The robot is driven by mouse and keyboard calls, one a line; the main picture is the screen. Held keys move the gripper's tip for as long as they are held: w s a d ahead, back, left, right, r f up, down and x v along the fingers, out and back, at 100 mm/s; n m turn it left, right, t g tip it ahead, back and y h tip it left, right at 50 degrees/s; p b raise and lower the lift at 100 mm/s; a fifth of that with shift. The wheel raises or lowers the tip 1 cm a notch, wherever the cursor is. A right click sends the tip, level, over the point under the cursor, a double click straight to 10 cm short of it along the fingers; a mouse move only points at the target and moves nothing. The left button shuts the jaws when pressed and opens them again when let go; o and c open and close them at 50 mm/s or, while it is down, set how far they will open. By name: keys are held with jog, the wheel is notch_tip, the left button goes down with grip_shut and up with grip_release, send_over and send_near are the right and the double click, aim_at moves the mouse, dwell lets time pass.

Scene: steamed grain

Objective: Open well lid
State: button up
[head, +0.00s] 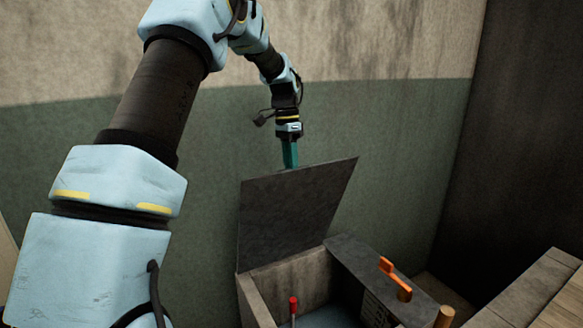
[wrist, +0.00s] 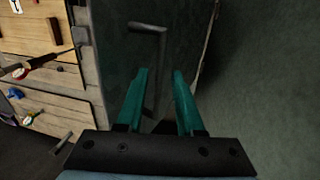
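The well lid (head: 290,215) is a dark grey panel. In the head view it stands raised and tilted above the box-shaped well (head: 252,300), whose inside shows. My gripper (head: 290,160), with teal fingers, is at the lid's upper edge, partly hidden behind it. In the wrist view my gripper (wrist: 161,74) is open, with a clear gap between its fingers. The dark lid surface (wrist: 112,55) fills the middle there. A thin metal handle (wrist: 148,27) on it bends down into the line of the gap; I cannot tell whether the fingers touch it.
A red-handled item (head: 293,306) stands in the well. An orange handle (head: 394,272) sits on the dark ledge to its right. Wooden planks (head: 545,295) lie at the lower right. The green wall (head: 405,150) is close behind. Boards with small tools (wrist: 40,65) show left in the wrist view.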

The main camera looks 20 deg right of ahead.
jog(key=shift+o, duration=0.5)
jog(key=shift+d+r, duration=0.1)
jog(key=shift+r, duration=0.1)
jog(key=shift+w+r, duration=0.1)
jog(key=shift+r, duration=0.15)
notch_tip(320, 180, up, 10)
jog(key=w+b, duration=0.1)
jog(key=b, duration=0.1)
jog(key=shift+w+a, duration=0.2)
jog(key=shift+w, duration=0.2)
jog(key=s+a+f+n+t, duration=0.2)
jog(key=a+f+n, duration=0.35)
jog(key=a, duration=0.55)
jog(key=s+a+f+n+t, duration=0.1)
jog(key=s+a+f+n, duration=0.3)
jog(key=s+a, duration=0.4)
jog(key=s+a+f+n, duration=0.5)
jog(key=s+a+f, duration=0.2)
jog(key=s+a, duration=0.2)
jog(key=shift+s+f+t, duration=0.3)
jog(key=shift+s+t, duration=0.1)
jog(key=shift+s, duration=0.75)
